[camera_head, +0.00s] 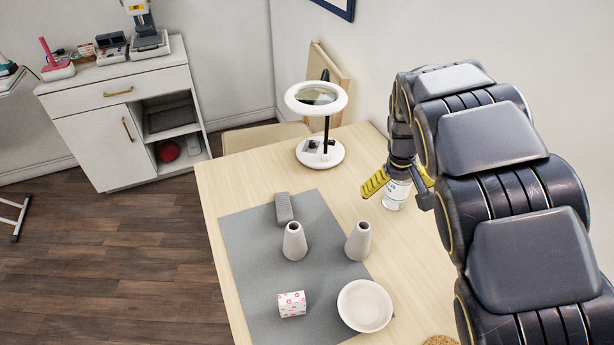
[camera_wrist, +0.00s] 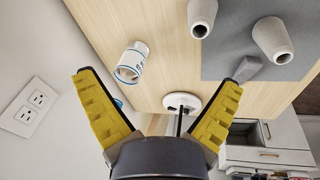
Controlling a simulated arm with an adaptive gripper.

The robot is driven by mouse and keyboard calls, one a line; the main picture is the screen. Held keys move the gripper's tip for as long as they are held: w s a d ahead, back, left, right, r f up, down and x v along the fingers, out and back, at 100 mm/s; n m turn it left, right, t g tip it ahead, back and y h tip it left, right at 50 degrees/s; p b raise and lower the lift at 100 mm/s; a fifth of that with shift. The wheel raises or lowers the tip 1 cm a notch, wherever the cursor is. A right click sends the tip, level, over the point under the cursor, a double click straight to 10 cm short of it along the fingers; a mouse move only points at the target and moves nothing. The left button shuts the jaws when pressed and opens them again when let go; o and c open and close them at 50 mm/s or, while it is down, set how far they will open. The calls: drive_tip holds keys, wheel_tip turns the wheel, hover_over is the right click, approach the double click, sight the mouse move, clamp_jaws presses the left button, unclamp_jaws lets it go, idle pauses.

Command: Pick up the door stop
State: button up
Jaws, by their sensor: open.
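The door stop (camera_head: 284,208) is a grey wedge lying on the grey mat (camera_head: 250,245), behind the left vase, in the head view. In the wrist view the door stop (camera_wrist: 246,68) shows beside a vase, beyond the right fingertip. My gripper (camera_head: 398,182) is above the right side of the table, well to the right of the door stop. In the wrist view my gripper (camera_wrist: 160,82) has its yellow fingers wide apart with nothing held between them.
Two pale vases (camera_head: 294,242) (camera_head: 358,241) stand in front of the door stop. A patterned box (camera_head: 292,304) and a white bowl (camera_head: 365,306) sit nearer. A white can (camera_head: 396,194) is by my gripper. A magnifier lamp (camera_head: 320,150) stands at the back.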

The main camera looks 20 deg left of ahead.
drive_tip(key=w+a+f+n+y, duration=0.1)
drive_tip(key=w+a+f+n, duration=0.1)
drive_tip(key=a+f, duration=0.4)
drive_tip(key=w+a+f+n+y, duration=0.1)
drive_tip(key=w+a+f, duration=0.15)
drive_tip(key=a, duration=0.55)
drive_tip(key=n+y, duration=0.2)
drive_tip(key=y, duration=0.1)
hover_over(284, 209)
drive_tip(key=s+d, duration=0.2)
drive_tip(key=f, duration=0.6)
drive_tip(key=shift+w+d+f, duration=0.2)
drive_tip(key=shift+x, duration=3.75)
drive_tip(key=shift+w+d, duration=0.1)
drive_tip(key=shift+w, duration=0.05)
drive_tip(key=c, duration=1.4)
